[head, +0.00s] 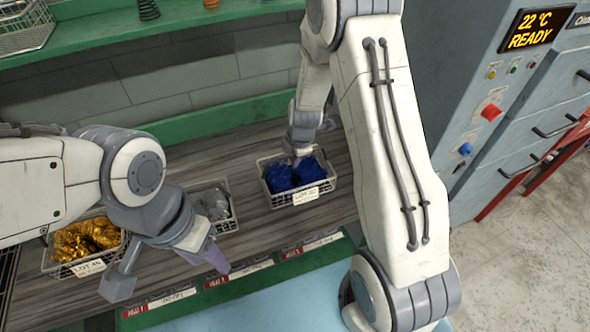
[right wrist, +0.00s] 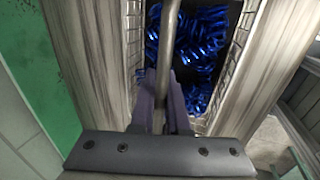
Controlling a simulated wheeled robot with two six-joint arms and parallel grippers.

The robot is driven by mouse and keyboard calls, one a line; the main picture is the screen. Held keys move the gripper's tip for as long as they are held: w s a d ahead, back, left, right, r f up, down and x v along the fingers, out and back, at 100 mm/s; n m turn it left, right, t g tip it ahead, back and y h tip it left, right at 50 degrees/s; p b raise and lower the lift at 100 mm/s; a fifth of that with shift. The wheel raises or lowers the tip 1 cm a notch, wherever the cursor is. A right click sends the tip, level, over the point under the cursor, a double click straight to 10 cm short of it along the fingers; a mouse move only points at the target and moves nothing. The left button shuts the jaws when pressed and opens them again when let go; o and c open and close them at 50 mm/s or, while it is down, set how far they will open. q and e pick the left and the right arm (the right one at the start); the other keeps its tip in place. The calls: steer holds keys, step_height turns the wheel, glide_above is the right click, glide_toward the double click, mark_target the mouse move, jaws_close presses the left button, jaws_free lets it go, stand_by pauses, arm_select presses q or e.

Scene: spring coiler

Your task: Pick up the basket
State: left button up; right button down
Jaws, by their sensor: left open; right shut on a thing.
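A wire basket (head: 282,200) of blue springs with a white lot tag sits on the grey wooden shelf in the head view. My right gripper (head: 298,152) reaches down to it from behind. In the right wrist view the gripper (right wrist: 166,92) is shut on the basket's metal handle bar (right wrist: 170,42), with the blue springs below and beyond. Whether the basket is lifted off the shelf, I cannot tell. My left gripper (head: 168,272) is open and empty, low in front of the shelf edge, left of the blue basket.
A basket of grey parts (head: 229,226) and a basket of gold parts (head: 62,270) stand left of the blue one, partly hidden by my left arm. A green upper shelf (head: 190,18) holds springs. A machine (head: 470,120) reading "22 °C READY" stands at right.

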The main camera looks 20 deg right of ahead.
step_height(320, 180, up, 10)
stand_by(0.5)
